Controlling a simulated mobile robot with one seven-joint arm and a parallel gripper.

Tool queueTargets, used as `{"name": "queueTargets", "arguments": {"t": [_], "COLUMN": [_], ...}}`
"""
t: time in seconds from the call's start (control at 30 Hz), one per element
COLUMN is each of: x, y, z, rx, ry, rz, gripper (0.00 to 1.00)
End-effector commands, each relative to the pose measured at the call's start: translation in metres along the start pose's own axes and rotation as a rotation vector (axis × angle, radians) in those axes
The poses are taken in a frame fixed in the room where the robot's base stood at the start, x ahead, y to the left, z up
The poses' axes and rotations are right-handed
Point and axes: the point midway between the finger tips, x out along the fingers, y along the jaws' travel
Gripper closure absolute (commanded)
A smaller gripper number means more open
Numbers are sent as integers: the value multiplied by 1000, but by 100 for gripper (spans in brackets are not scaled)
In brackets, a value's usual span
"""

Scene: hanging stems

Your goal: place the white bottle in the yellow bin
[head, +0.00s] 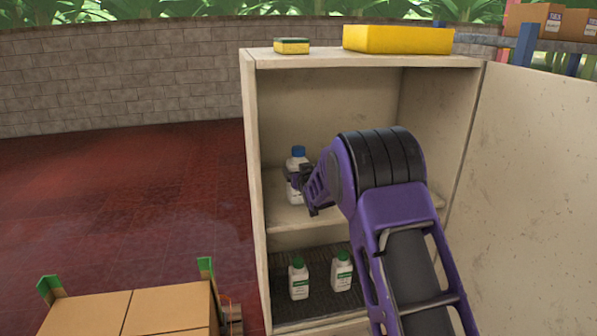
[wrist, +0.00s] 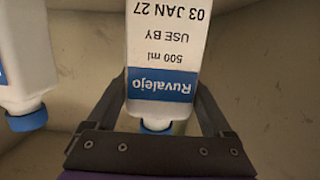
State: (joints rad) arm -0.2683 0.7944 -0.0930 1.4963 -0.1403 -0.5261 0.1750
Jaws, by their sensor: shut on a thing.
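A white bottle (wrist: 165,45) with a blue cap and a blue-and-white "Ruvalejo 500 ml" label is between my gripper's fingers in the wrist view, where it appears upside down. My gripper (wrist: 162,95) is shut on it. In the head view a blue-capped white bottle (head: 297,164) is at the middle shelf, with my gripper (head: 297,182) across its front. I cannot tell whether its base touches the shelf. A second white, blue-capped bottle (wrist: 22,60) is beside the held one in the wrist view. The yellow bin (head: 397,40) sits on top of the cabinet.
The cabinet (head: 251,190) is open, its door (head: 535,200) swung out at right. Two green-capped white bottles (head: 298,279) (head: 342,271) stand on the lower shelf. A sponge (head: 292,46) lies left of the bin. Cardboard boxes (head: 165,308) are at lower left.

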Motion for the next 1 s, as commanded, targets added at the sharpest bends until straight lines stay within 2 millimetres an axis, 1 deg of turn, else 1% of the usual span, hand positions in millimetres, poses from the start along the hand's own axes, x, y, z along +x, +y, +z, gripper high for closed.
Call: {"name": "queueTargets", "arguments": {"t": [0.1, 0.13, 0.2, 0.67, 0.7, 0.8, 0.9, 1.0], "x": [1, 1, 1, 0, -6, -24, -45, -65], "y": [0, 0, 0, 0, 0, 0, 3, 4], "z": [1, 4, 3, 0, 2, 3, -3, -3], "rx": [0, 0, 0, -1, 0, 1, 1, 1], "ry": [5, 0, 0, -2, -1, -1, 2, 0], "rz": [0, 0, 0, 0, 0, 0, 1, 1], "gripper": [100, 13, 1, 0, 0, 0, 0, 0]}}
